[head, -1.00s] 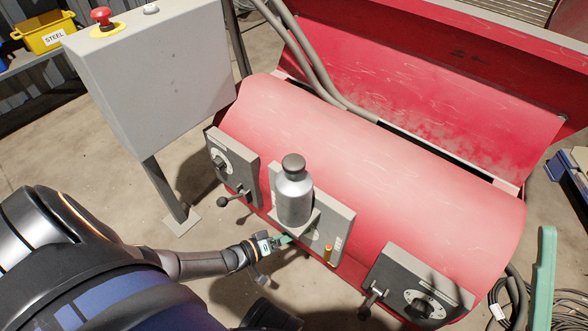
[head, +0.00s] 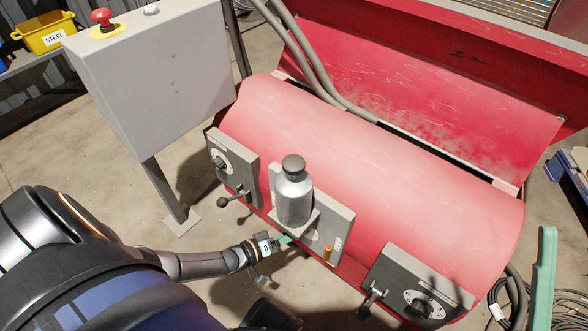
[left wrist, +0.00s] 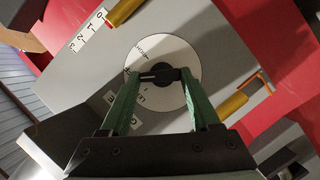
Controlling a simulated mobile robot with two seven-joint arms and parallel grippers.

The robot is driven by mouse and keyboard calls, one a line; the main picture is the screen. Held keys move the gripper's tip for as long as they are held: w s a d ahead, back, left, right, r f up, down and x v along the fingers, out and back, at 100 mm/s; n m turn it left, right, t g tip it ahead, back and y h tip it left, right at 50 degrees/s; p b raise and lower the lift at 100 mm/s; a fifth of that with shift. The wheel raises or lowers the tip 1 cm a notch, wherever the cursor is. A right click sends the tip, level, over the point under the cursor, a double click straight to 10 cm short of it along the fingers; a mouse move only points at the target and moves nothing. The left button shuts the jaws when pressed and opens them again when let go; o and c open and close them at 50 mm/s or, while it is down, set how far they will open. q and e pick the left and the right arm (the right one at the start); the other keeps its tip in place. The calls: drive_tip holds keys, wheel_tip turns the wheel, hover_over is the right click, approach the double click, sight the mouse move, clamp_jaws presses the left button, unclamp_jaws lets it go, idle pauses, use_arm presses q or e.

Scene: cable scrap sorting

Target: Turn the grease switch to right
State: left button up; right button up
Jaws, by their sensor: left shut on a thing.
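In the left wrist view, the grease switch is a small black knob (left wrist: 163,74) on a round white dial (left wrist: 185,53). Its light pointer line faces left in the picture, between two partly covered words on the dial; the lower one starts with "LE". My left gripper (left wrist: 160,76) has its two green fingers on either side of the knob and is shut on it. In the head view, my left gripper (head: 288,239) reaches to the middle grey panel (head: 340,225), below a metal bottle, which hides most of the dial. My right gripper is not in view.
The metal bottle (head: 294,195) stands on a ledge just above the switch. A left panel (head: 230,165) and a right panel (head: 412,285) carry black knobs and levers. Brass-coloured cylinders (left wrist: 232,103) flank the dial. The red machine (head: 380,165) lies behind; a grey box (head: 150,80) stands left.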

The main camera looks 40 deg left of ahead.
use_arm(q)
drive_tip(key=shift+s+d+m+g+y+p, duration=0.1)
drive_tip(key=shift+d+m+g+y+p, duration=0.1)
drive_tip(key=shift+m+y+p, duration=1.3)
drive_tip(key=shift+d+m+g+y+p, duration=0.15)
drive_tip(key=shift+m+y+p, duration=0.75)
drive_tip(key=shift+m, duration=1.2)
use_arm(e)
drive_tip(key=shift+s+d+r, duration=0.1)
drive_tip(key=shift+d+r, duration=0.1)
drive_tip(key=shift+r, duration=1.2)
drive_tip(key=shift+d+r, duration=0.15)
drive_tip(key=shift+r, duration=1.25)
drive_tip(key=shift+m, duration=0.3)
use_arm(q)
drive_tip(key=o, duration=1.4)
drive_tip(key=shift+c, duration=0.2)
drive_tip(key=shift+r, duration=0.1)
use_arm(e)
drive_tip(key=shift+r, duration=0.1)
